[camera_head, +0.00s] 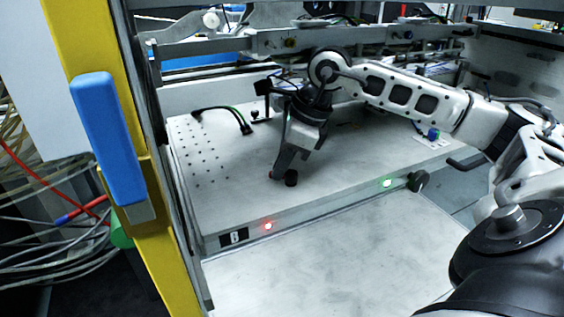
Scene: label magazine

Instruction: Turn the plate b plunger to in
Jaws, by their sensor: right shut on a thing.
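Plate B (345,180) is a pale flat plate with a black label marked B (233,237) on its front edge. My right gripper (284,176) reaches down from above to the top of the plate, near its front edge. It is shut on a small black round knob (291,179), which looks like the plate b plunger. The fingers hide part of the knob, so I cannot tell which way the plunger is turned. My left gripper is not in view.
A red light (268,226) and a green light (387,183) glow on the front edge. A black knob (418,181) sits at its right end. A yellow post (155,225) with a blue handle (110,135) stands left. A bare pale surface (330,260) lies in front.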

